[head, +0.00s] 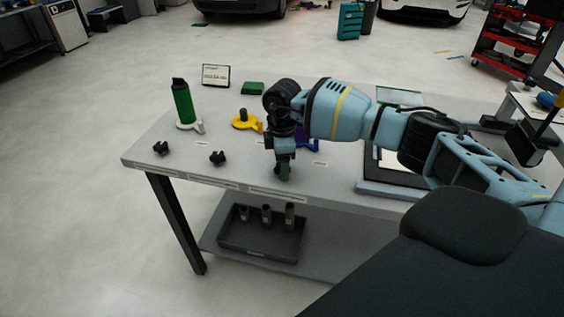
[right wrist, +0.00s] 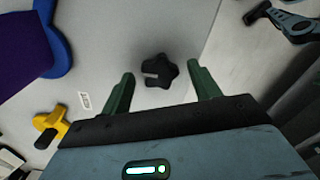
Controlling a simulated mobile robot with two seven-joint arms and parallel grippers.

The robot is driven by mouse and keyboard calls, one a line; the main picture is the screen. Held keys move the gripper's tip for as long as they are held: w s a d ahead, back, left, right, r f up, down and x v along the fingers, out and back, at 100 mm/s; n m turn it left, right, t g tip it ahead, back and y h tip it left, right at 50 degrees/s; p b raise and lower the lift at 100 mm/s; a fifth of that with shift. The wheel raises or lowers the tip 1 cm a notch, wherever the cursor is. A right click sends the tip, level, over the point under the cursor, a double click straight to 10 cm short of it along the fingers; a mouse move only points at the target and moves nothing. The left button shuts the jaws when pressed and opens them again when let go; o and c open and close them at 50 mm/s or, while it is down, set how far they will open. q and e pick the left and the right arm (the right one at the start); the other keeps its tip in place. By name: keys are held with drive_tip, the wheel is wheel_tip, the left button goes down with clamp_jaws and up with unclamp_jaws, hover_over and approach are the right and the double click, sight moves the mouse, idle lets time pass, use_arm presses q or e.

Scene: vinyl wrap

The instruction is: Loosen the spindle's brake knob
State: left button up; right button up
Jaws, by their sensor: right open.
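My right gripper (head: 283,175) points down over the front edge of the table, in front of the blue spindle base (head: 305,145). In the right wrist view its green fingers (right wrist: 162,86) are apart, with a black lobed knob (right wrist: 160,70) showing between and beyond them; I cannot tell the gap to it. This knob is hidden by the gripper in the head view. Two similar black knobs, the far left one (head: 161,147) and the middle one (head: 217,157), sit along the front edge. A yellow spindle base (head: 245,122) and a white one (head: 187,126) bearing a green roll (head: 182,102) stand behind them. My left gripper is out of view.
A small sign (head: 215,75) and a green block (head: 252,88) are at the table's back. A dark-framed panel (head: 375,187) lies to the right. A grey tray (head: 262,245) with several cylinders is on the lower shelf. The floor left of the table is clear.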

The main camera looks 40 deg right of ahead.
drive_tip(key=shift+c, duration=0.3)
drive_tip(key=c, duration=0.9)
